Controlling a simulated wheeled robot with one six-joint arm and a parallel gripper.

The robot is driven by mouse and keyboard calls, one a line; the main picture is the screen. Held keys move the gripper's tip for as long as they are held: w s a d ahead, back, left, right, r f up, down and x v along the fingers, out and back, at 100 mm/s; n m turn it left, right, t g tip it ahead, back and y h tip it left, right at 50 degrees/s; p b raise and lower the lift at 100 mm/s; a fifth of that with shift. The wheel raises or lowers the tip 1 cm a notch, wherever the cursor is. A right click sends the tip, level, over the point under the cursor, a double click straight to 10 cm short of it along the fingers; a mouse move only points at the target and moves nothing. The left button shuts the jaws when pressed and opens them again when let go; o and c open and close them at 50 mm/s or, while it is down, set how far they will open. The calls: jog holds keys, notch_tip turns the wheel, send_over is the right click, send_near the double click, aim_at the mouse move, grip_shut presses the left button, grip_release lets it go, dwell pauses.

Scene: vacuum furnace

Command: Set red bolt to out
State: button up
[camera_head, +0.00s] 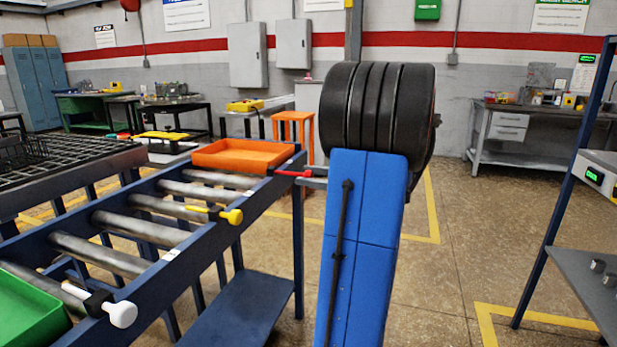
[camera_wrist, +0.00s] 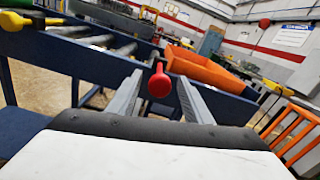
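The red bolt (camera_wrist: 159,82) has a rounded red knob on a short dark stem at the blue conveyor frame's side rail. In the wrist view its knob sits between the two grey fingers of my gripper (camera_wrist: 160,85). The fingers are apart, with a gap on both sides of the knob, so the gripper is open around it and not clamped. In the head view the red bolt (camera_head: 293,173) shows at the rail's far end beside the orange tray. My blue arm link hides most of the gripper there; only a grey finger piece shows.
A yellow bolt (camera_head: 225,215) and a white bolt (camera_head: 120,313) sit along the same rail. An orange tray (camera_head: 240,158) and a green tray (camera_head: 25,310) rest on the rollers. A shelf rack (camera_head: 560,190) stands right. The floor between is clear.

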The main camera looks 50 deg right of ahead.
jog(key=v, duration=1.7)
jog(key=shift+s, duration=0.2)
jog(key=shift+d, duration=0.1)
jog(key=w+a+f+n+g+y, duration=0.1)
jog(key=w+a+f+n+g, duration=0.15)
jog(key=a, duration=0.55)
jog(key=w+a+f+n+g, duration=0.1)
jog(key=w+a+n+g, duration=0.25)
jog(key=a, duration=0.55)
jog(key=w+a+f+n+g+y, duration=0.1)
jog(key=w+a+f+n+g, duration=0.2)
jog(key=a, duration=0.5)
jog(key=s+a+f+n+g+h, duration=0.1)
jog(key=s+a+f+n+h, duration=0.3)
jog(key=a+n, duration=0.5)
jog(key=s+a+f+n+g+h, duration=0.1)
jog(key=s+a+f+n+h, duration=0.3)
jog(key=a+n, duration=0.6)
jog(key=shift+s+a+f+n+g+h, duration=0.25)
jog(key=shift+s+n+g+h, duration=0.25)
jog(key=shift+s, duration=0.6)
